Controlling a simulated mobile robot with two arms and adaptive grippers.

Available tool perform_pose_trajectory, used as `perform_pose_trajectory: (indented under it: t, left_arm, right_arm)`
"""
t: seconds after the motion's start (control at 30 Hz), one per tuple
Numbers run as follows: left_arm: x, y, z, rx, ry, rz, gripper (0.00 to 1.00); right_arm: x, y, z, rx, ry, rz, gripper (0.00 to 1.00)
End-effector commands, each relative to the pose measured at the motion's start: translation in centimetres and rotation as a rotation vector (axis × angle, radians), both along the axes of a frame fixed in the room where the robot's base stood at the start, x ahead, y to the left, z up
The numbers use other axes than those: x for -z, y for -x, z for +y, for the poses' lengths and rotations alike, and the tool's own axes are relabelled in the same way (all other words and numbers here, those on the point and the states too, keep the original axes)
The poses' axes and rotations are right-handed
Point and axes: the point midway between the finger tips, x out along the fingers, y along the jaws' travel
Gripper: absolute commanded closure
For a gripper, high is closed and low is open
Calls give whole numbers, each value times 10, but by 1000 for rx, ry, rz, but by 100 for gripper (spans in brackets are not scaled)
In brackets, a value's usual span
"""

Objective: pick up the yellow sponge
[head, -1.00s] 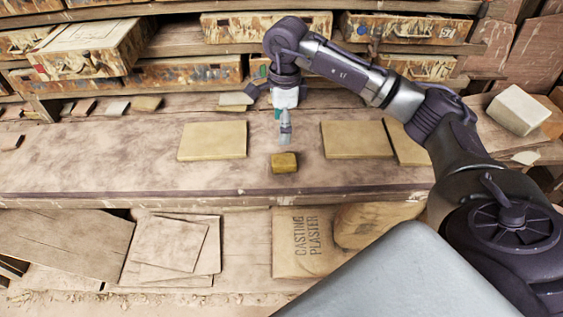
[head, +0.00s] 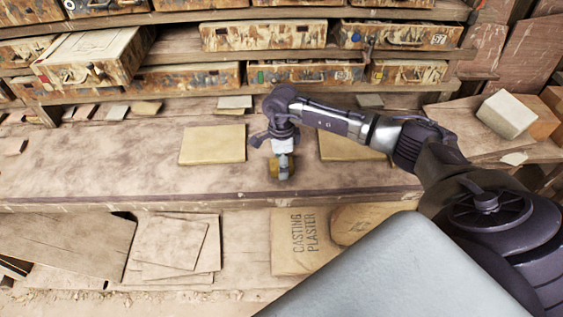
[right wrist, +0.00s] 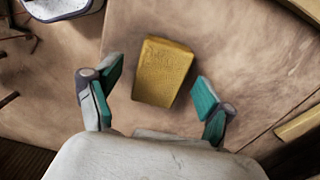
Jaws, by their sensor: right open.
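The yellow sponge (right wrist: 163,72) lies on the wooden bench and shows whole in the right wrist view, just ahead of and between the finger pads. In the head view most of the sponge (head: 274,172) is hidden behind my right gripper (head: 283,172), which is above it near the bench's front edge. In the right wrist view my right gripper (right wrist: 154,97) is open, with a teal pad on either side and nothing held. The pads are apart from the sponge. My left gripper is in neither view.
Flat tan tiles lie on the bench (head: 90,165), one tile (head: 212,144) left of my right gripper and another (head: 340,147) to its right. Stained cases (head: 95,55) fill the shelves behind. A casting plaster bag (head: 300,242) rests below the bench.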

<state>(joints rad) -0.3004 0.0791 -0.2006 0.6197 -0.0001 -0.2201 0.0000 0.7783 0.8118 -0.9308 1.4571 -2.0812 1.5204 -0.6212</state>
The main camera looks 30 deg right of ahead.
Motion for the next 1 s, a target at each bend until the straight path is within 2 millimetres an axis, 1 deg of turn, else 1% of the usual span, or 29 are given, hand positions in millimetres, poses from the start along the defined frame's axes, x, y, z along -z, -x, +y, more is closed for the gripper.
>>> perform_pose_trajectory:
  t: [0.1,0.3,0.33,0.57,0.6,0.63,0.67,1.0]
  left_arm:
    - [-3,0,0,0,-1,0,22]
    - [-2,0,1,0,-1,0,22]
    - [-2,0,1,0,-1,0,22]
    - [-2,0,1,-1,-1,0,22]
    - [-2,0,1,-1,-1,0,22]
    - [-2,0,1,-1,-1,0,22]
    - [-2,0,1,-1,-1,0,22]
    - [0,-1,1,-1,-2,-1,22]
  right_arm:
    - [8,0,1,-1,-1,0,19]
    - [10,0,0,-1,-1,0,19]
    - [9,0,0,-1,-1,0,20]
    - [9,0,0,-1,-1,0,59]
    - [9,0,0,-1,-1,0,65]
    - [9,0,0,-1,-1,0,70]
    - [9,0,0,-1,-1,0,72]
    - [6,0,0,0,0,-1,73]
